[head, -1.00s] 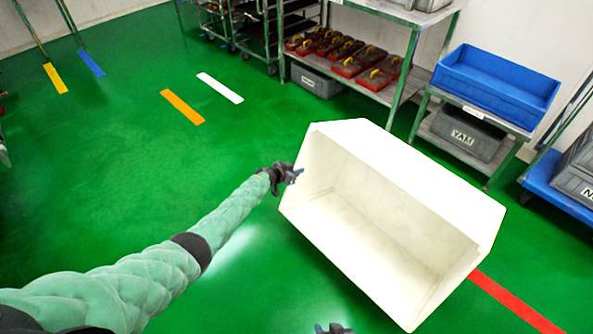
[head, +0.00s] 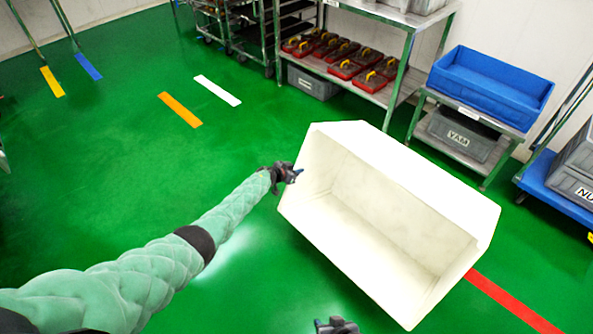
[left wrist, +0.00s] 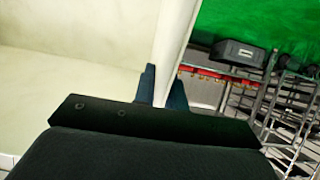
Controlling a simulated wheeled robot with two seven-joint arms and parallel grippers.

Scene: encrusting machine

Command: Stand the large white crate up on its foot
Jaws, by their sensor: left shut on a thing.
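The large white crate (head: 465,206) lies on its side on the green floor, right of centre in the head view, with its open mouth facing me. My left gripper (head: 297,173) is at the crate's left end and is shut on its rim. In the left wrist view, the crate wall (left wrist: 172,50) runs between the two fingers of the left gripper (left wrist: 162,90). My right gripper (head: 336,326) shows at the bottom edge of the head view, below the crate and apart from it. Its fingers are too cut off to judge.
Behind the crate stand a metal rack (head: 398,98) with red boxes (head: 345,69) and a low shelf with a blue bin (head: 490,85). A blue cart (head: 545,182) is at the right. A red floor stripe (head: 510,300) runs beside the crate.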

